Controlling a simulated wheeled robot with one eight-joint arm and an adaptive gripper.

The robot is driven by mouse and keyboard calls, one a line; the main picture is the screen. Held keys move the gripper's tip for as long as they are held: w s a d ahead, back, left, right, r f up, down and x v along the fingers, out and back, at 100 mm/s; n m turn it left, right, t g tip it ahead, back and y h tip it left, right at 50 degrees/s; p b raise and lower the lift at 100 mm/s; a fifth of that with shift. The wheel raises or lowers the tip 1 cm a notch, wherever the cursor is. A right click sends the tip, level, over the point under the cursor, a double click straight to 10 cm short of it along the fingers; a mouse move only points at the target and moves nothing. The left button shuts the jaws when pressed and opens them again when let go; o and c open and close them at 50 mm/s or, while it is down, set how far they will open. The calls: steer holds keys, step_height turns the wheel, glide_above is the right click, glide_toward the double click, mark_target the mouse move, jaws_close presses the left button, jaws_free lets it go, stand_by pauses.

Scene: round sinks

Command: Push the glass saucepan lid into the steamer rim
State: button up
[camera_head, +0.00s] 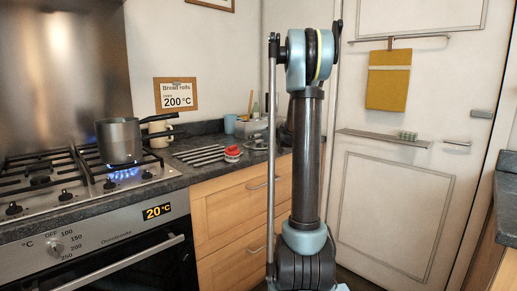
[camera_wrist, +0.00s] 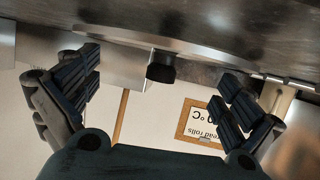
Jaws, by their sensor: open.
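The steel saucepan (camera_head: 119,141) stands upright on the lit burner in the head view; its dark handles point right. I cannot separate a steamer rim from it, and no glass lid is clear there. My gripper (camera_wrist: 158,90) shows in the wrist view with its two dark fingers spread wide, nothing between their tips. Beyond the fingers, a curved, shiny edge (camera_wrist: 215,53) spans the top, with a short black part (camera_wrist: 160,67) sticking out of it. I cannot tell whether this is the lid and its knob or a pan and handle. The head view does not show my gripper.
Blue flame (camera_head: 124,174) burns under the saucepan. The hob (camera_head: 40,180) has black grates. A red item (camera_head: 233,152) and a blue mug (camera_head: 230,124) stand on the worktop to the right. A framed sign (camera_head: 177,94) hangs on the wall; it appears upside down in the wrist view (camera_wrist: 205,122).

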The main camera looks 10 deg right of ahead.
steer(key=shift+s, duration=0.2)
jaws_close()
steer(key=shift+r, duration=0.1)
